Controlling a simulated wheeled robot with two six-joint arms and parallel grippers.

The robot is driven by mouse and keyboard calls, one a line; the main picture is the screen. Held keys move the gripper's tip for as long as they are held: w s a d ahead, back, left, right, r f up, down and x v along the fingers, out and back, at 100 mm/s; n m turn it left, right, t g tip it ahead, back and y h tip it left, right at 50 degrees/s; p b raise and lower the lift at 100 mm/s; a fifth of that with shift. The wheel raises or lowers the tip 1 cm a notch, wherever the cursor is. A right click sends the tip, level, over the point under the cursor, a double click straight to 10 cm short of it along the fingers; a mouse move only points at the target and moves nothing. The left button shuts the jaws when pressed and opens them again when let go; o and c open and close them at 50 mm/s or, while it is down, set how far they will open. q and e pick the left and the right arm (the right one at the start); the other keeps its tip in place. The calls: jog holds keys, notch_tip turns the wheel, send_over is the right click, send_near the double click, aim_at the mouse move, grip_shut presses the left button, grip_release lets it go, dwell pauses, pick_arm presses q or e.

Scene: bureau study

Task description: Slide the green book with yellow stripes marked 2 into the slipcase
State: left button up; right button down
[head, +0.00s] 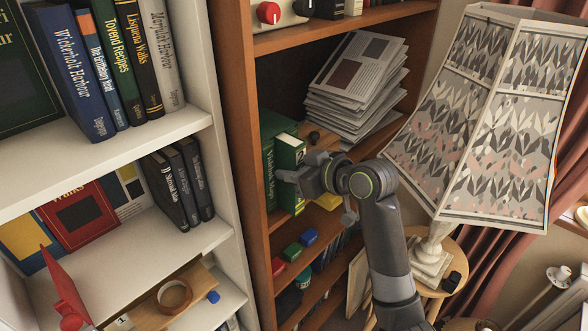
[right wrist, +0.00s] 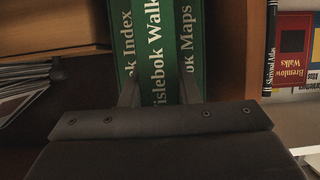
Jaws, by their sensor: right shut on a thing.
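My right gripper (head: 300,182) is shut on the green book (head: 290,153), which stands upright on a shelf of the brown bookcase. In the right wrist view its fingers (right wrist: 159,94) grip the middle green spine (right wrist: 155,45), lettered "Walks". Yellow striping shows low on it in the head view; I cannot read a number. Green spines lettered "Index" (right wrist: 128,52) and "Maps" (right wrist: 188,38) flank it. The held book stands out in front of the green block (head: 268,155) beside it. I cannot clearly tell the slipcase's walls from the books. My left gripper is not in view.
A stack of papers (head: 357,85) lies on the same shelf to the right. The brown bookcase's upright (head: 235,120) is close on the left. A patterned lamp (head: 490,120) stands to the right of my arm. Small coloured boxes (head: 308,237) sit on the shelf below.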

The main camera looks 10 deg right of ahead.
jog(key=shift+r, duration=0.1)
jog(key=c, duration=0.5)
grip_release()
jog(key=shift+s, duration=0.1)
jog(key=s+d+p, duration=0.1)
jog(key=s+d, duration=0.1)
jog(key=s+d+p, duration=0.1)
jog(key=s+d, duration=0.1)
jog(key=s, duration=0.1)
jog(key=s+d+p, duration=0.2)
jog(key=shift+s+d, duration=0.1)
jog(key=shift+s, duration=0.3)
dwell(0.5)
